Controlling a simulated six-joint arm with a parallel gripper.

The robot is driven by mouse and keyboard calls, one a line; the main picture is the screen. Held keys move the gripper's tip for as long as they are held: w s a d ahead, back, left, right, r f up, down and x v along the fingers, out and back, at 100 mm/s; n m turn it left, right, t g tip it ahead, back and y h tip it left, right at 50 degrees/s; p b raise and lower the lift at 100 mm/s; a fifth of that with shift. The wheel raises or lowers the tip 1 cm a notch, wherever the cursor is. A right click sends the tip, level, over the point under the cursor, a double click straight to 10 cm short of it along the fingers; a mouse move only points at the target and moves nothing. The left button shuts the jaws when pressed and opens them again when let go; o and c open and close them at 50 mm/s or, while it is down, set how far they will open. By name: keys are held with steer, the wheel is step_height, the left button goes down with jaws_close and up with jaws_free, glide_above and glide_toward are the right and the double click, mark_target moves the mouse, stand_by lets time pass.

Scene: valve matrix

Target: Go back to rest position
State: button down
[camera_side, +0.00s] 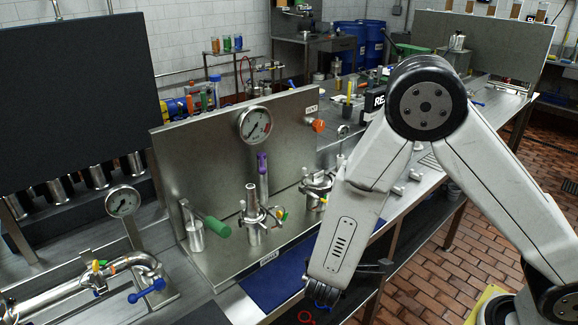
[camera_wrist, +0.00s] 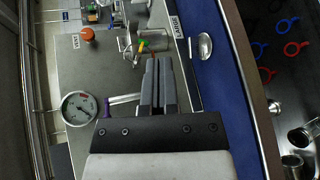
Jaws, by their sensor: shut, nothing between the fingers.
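My gripper (camera_side: 322,296) hangs low at the end of my arm in the side view, in front of the bench's front edge. In the wrist view my gripper (camera_wrist: 157,66) shows its two fingers side by side and closed, with nothing between them. The steel valve panel (camera_side: 190,158) stands on the bench to the left of my arm. It carries a round gauge (camera_side: 255,125) and an orange knob (camera_side: 318,125). A purple-handled valve (camera_side: 262,162) and a green-handled lever (camera_side: 217,226) are in front of it. Part of the right-hand valve is hidden behind my arm.
A blue mat (camera_side: 270,285) lies along the bench's front edge. A pipe with a blue handle (camera_side: 147,290) and a second gauge (camera_side: 123,201) stand at the left. In the wrist view, red and blue rings (camera_wrist: 288,26) lie on a dark surface at right. Brick floor is clear at lower right.

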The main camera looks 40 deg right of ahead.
steer(key=s+d+r+m+g+y, duration=0.1)
steer(key=s+d+m+g+y, duration=0.2)
steer(key=s+m+g+y, duration=0.45)
steer(key=r+t+y, duration=0.1)
steer(key=r+y, duration=0.1)
steer(key=a+r+m+t+y, duration=0.1)
steer(key=r+t+y, duration=0.1)
steer(key=y, duration=0.1)
steer(key=shift+w+a, duration=0.1)
steer(key=shift+a, duration=0.1)
